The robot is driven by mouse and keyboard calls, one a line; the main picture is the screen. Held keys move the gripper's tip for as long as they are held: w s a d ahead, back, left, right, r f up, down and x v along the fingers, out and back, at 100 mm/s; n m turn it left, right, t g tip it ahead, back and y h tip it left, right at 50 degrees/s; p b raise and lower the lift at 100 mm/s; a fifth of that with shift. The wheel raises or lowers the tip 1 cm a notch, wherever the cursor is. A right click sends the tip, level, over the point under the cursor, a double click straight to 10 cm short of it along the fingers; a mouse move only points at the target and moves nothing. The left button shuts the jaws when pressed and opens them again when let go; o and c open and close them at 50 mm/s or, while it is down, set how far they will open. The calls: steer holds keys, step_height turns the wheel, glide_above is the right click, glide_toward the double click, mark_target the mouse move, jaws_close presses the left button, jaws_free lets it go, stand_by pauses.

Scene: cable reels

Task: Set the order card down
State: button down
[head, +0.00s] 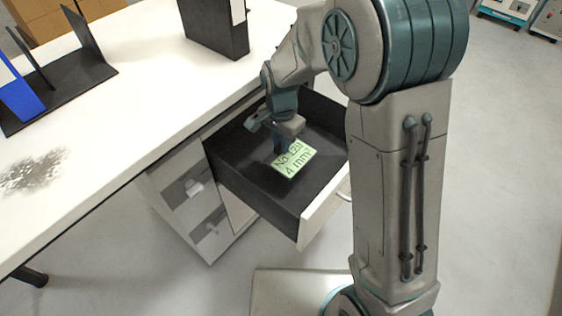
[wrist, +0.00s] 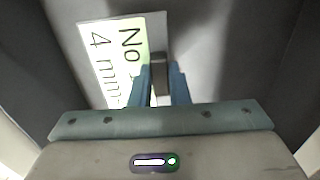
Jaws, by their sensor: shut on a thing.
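My gripper (head: 284,147) is inside the open drawer (head: 252,193), over the card's upper left edge. In the wrist view my gripper (wrist: 160,82) has its fingers close together on a small grey piece at the card's edge. I cannot tell whether the card touches the drawer floor.
The drawer's walls stand close around my gripper. A white desk (head: 130,125) lies above and left, with a black binder (head: 216,28) and a black rack (head: 62,92) on it. The drawer cabinet (head: 185,200) stands below. Open floor lies to the right.

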mark_target(281, 160)
step_height(281, 160, down, 7)
steer(key=b, duration=0.2)
steer(key=shift+f+b, duration=0.2)
steer(key=shift+b, duration=0.1)
steer(key=shift+f, duration=0.1)
steer(key=c, duration=1.4)
jaws_free()
step_height(281, 160, up, 12)
steer(key=p, duration=0.4)
steer(key=shift+p, duration=0.3)
steer(key=s+d+r+n, duration=0.2)
steer(key=s+d, duration=0.3)
steer(key=s+d+r+n, duration=0.2)
steer(key=s+d+n, duration=0.1)
steer(key=s+d, duration=0.3)
steer(key=s+d+r+n+t, duration=0.1)
steer(key=s+d+r+n, duration=0.1)
steer(key=s+d, duration=0.3)
steer(key=shift+s+d+r, duration=0.15)
steer(key=shift+s+r, duration=0.25)
steer(key=shift+s, duration=0.05)
steer(key=shift+s+d+n, duration=0.1)
steer(key=shift+s+n, duration=0.2)
steer(key=shift+n, duration=0.1)
